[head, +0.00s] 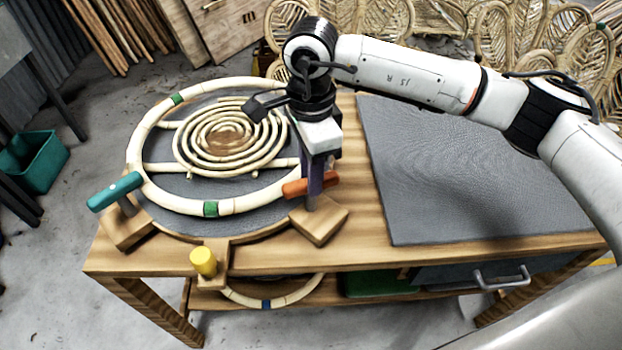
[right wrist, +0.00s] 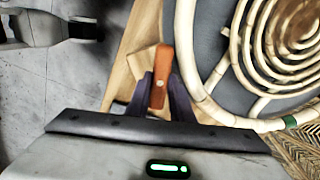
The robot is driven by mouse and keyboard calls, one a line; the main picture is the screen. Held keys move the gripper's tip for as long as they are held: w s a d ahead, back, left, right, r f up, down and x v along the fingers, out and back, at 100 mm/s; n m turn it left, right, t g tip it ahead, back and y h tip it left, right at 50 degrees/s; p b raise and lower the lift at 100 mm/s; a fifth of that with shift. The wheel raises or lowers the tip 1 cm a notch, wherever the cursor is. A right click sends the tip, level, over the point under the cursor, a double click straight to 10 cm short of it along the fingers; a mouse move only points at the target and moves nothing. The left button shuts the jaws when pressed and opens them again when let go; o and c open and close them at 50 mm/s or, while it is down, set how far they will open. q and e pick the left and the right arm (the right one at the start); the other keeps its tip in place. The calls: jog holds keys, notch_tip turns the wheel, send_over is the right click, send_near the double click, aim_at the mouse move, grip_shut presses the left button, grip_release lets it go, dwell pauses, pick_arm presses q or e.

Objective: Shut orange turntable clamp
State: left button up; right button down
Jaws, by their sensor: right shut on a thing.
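The orange turntable clamp (head: 296,188) is a short orange bar on a wooden block (head: 320,225) at the front right of the round turntable (head: 165,212). Its left end reaches the outer edge of the pale rattan hoop (head: 245,203). My right gripper (head: 313,185) points down over it, with purple fingers at the bar. In the right wrist view, the orange bar (right wrist: 161,70) stands between the two fingers (right wrist: 160,95), and the gripper is shut on it. The bar's middle is partly hidden by my fingers in the head view. My left gripper is not in view.
A teal clamp (head: 113,192) stands at the turntable's front left and a yellow knob (head: 203,261) at its front. A rattan spiral (head: 228,137) lies inside the hoop. A bare grey mat (head: 470,170) covers the table's right side.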

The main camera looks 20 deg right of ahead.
jog(key=m+b, duration=0.1)
jog(key=m, duration=0.1)
jog(key=shift+m, duration=0.4)
jog(key=m+b, duration=0.1)
jog(key=m, duration=0.1)
jog(key=shift+m, duration=0.4)
jog(key=m+b, duration=0.1)
jog(key=m, duration=0.1)
jog(key=shift+m, duration=0.3)
jog(key=m+b, duration=0.1)
jog(key=m, duration=0.1)
jog(key=shift+m, duration=0.4)
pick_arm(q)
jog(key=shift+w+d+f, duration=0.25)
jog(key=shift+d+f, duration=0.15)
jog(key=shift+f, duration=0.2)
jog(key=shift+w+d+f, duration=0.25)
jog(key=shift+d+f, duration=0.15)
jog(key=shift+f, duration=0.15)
pick_arm(e)
jog(key=shift+r+m, duration=0.1)
jog(key=shift+m, duration=0.6)
jog(key=c, duration=1.6)
grip_release()
jog(key=shift+o, duration=0.2)
notch_tip(320, 180, up, 10)
jog(key=shift+r, duration=0.15)
